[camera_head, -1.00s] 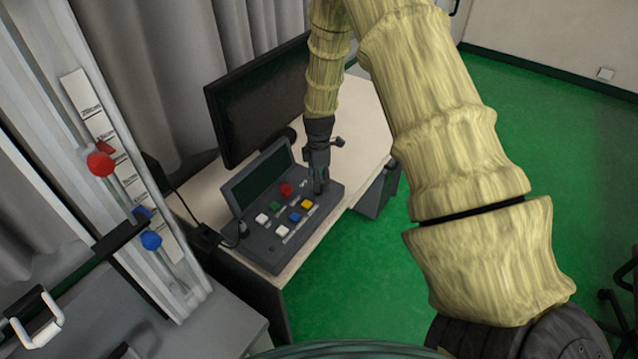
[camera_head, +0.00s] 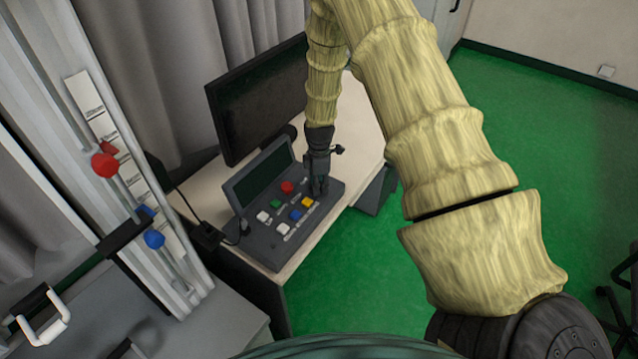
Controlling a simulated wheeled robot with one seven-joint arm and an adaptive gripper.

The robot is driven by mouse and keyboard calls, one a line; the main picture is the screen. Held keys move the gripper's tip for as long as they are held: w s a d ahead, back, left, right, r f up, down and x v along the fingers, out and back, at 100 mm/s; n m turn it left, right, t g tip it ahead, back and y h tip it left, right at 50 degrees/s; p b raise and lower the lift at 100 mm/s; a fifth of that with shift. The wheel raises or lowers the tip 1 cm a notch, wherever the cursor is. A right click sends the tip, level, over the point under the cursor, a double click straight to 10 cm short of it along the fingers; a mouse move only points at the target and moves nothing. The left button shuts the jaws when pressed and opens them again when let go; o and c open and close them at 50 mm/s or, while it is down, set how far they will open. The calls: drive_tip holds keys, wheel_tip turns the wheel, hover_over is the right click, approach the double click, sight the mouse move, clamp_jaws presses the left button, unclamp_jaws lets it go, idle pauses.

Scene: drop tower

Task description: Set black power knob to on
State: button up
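The grey control box (camera_head: 278,250) stands on the pale desk, with a raised dark display panel (camera_head: 262,180) at its back and several coloured buttons on top. My gripper (camera_head: 319,193) points down at the right end of the box, beside the yellow button (camera_head: 308,202). Its fingertips are at or just above the box top; I cannot tell if they touch it. The black power knob cannot be made out; the gripper covers that end of the box. The fingers are too small and dark to show whether they are open or shut.
A black monitor (camera_head: 255,105) stands behind the box. The pale desk (camera_head: 358,125) has bare room at the right. Green floor lies beyond.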

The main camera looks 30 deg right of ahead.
drive_tip(key=shift+c, duration=0.7)
drive_tip(key=shift+m, duration=0.3)
drive_tip(key=m+b, duration=0.1)
drive_tip(key=m, duration=0.1)
drive_tip(key=shift+m, duration=0.4)
drive_tip(key=m+b, duration=0.2)
drive_tip(key=m, duration=0.7)
drive_tip(key=shift+w+m+b, duration=0.1)
drive_tip(key=shift+m+b, duration=0.2)
drive_tip(key=shift+m, duration=0.1)
drive_tip(key=m, duration=0.4)
drive_tip(key=shift+m, duration=0.4)
drive_tip(key=shift+r, duration=0.1)
drive_tip(key=o, duration=1)
